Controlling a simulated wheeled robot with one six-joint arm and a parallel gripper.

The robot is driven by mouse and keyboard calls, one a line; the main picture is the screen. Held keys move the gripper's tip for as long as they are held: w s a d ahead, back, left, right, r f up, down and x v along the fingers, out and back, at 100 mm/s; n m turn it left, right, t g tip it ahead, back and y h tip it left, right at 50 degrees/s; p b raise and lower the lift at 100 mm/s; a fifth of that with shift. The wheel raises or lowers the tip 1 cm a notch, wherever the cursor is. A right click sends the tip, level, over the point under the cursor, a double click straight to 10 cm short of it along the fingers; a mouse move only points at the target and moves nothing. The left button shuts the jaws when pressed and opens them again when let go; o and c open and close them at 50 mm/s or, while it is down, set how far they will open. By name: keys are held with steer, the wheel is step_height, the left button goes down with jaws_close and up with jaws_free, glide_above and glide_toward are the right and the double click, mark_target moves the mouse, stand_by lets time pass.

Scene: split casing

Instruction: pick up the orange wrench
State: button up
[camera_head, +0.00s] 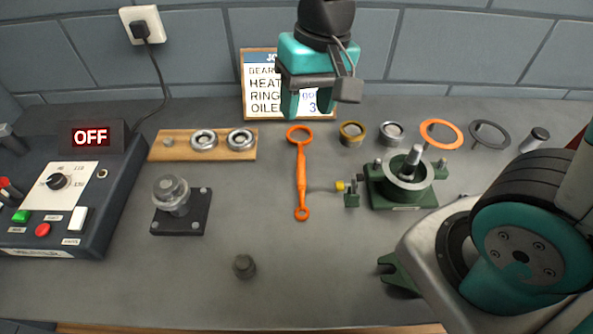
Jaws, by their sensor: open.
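The orange wrench (301,172) lies on the grey bench top near the middle, its long axis running from back to front. It has a larger ring at the back end and a smaller ring at the front end. My gripper (306,104) points down behind and above the wrench's larger ring, with teal fingers apart and nothing between them. It is apart from the wrench in the picture; its exact height over the bench is hard to tell.
A green fixture (402,188) stands right of the wrench. A wooden board (166,153) with metal rings lies left of it. A black mount (180,222), a small dark knob (244,266) and a control box (62,210) reading OFF are also left. A sign (258,84) stands behind.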

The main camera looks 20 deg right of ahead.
mark_target(301, 162)
steer(key=w+f+m, duration=0.1)
steer(key=w+f, duration=0.1)
steer(key=f, duration=0.3)
steer(key=w+d+f+m+h, duration=0.1)
steer(key=w+f+m, duration=0.1)
steer(key=f, duration=0.4)
steer(key=w+d+f+m, duration=0.1)
steer(key=w+f, duration=0.1)
steer(key=f, duration=0.4)
steer(key=shift+w+d+f+m+h, duration=0.1)
steer(key=shift+w+f+m+h, duration=0.05)
steer(key=shift+f+m+h, duration=0.2)
steer(key=shift+w+f+p, duration=0.2)
steer(key=shift+f+p, duration=0.75)
steer(key=shift+f, duration=2.1)
jaws_close()
